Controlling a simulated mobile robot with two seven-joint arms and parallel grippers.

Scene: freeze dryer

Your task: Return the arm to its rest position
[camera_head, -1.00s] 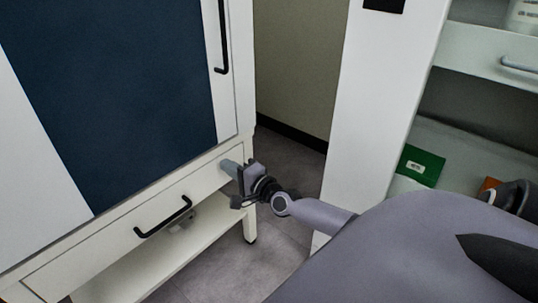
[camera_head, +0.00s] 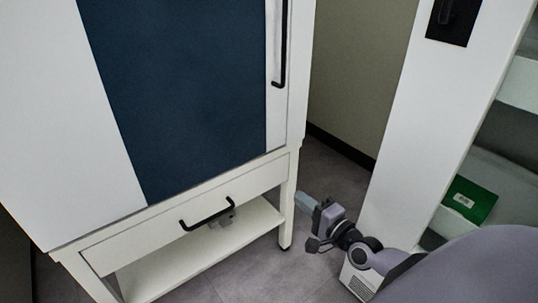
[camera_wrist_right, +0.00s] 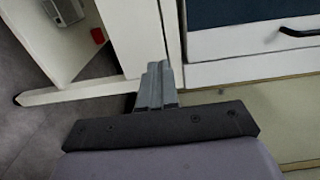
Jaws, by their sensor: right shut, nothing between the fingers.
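My right gripper (camera_head: 307,201) is in the head view, right of the cabinet's front leg, with its arm coming in from the lower right. Its fingers are together with nothing between them. In the right wrist view the shut fingers (camera_wrist_right: 158,85) point toward a white frame post. The fingertips appear close to the leg in the head view; I cannot tell whether they touch it. My left gripper is not in view.
A white cabinet (camera_head: 60,130) with a dark blue panel (camera_head: 180,90) and a drawer with a black handle (camera_head: 207,213) stands at left. A white post (camera_head: 420,110) and shelves with a green box (camera_head: 468,200) are at right. Grey floor (camera_head: 275,270) shows between.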

